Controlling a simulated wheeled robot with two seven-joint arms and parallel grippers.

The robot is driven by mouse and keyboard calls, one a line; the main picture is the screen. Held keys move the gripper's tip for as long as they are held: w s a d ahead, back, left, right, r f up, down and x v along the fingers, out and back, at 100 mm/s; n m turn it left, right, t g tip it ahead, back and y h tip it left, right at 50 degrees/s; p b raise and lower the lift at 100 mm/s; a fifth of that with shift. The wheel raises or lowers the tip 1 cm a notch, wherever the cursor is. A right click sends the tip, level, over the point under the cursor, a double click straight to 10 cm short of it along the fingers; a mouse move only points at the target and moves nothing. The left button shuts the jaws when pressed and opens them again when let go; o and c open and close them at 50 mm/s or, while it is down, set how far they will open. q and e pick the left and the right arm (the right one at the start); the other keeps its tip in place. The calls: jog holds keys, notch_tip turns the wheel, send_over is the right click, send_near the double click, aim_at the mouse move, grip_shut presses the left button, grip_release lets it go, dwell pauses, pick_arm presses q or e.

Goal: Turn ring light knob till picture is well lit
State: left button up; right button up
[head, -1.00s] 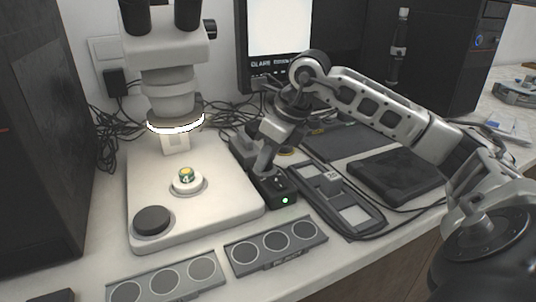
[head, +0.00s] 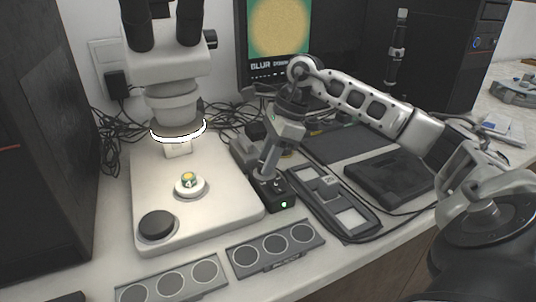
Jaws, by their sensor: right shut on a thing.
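The ring light control box (head: 280,198) is small and black with a lit green lamp, standing right of the microscope base. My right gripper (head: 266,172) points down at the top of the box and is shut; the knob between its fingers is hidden. The ring light (head: 178,133) glows white under the microscope head (head: 170,65). The monitor (head: 278,28) shows a yellow disc on a teal ground, with the word BLUR below it. A small yellow and green sample (head: 188,178) sits on the white stage of the microscope base (head: 160,190). My left gripper is not in view.
Two grey trays with round pads (head: 275,247) lie along the front edge. A grey holder with pale windows (head: 335,205) and a dark flat box (head: 388,177) lie right of the control box. Black cables (head: 228,115) run behind the microscope.

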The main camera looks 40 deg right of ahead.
jog(key=shift+r, duration=0.1)
dwell(0.4)
jog(key=o, duration=1)
jog(key=p+v, duration=0.2)
jog(key=v, duration=1.4)
